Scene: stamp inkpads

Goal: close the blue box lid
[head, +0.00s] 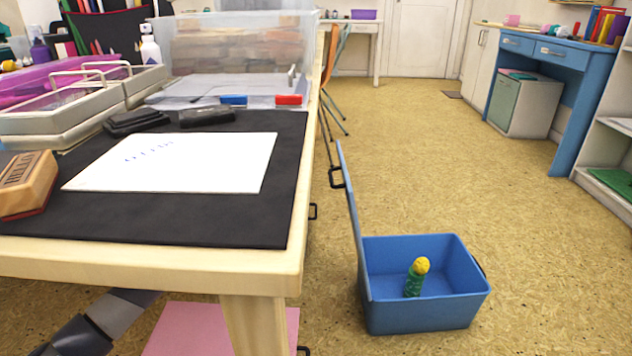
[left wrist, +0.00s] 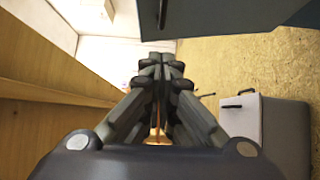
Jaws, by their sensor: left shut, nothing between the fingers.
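The blue box (head: 424,314) sits on the floor to the right of the table. Its lid (head: 352,225) stands upright on the box's left side, so the box is open. A green object with a yellow top (head: 414,279) stands inside the box. My left gripper (left wrist: 162,62) shows in the left wrist view, shut and empty. In the head view only part of my left arm shows under the table, and its gripper is hidden. My right gripper is in neither view.
The wooden table (head: 150,258) holds a black mat (head: 200,225), white paper (head: 190,165) and a HELLO stamp (head: 26,185). A pink item (head: 190,335) lies below it. Floor right of the box is clear, up to a blue desk (head: 560,90).

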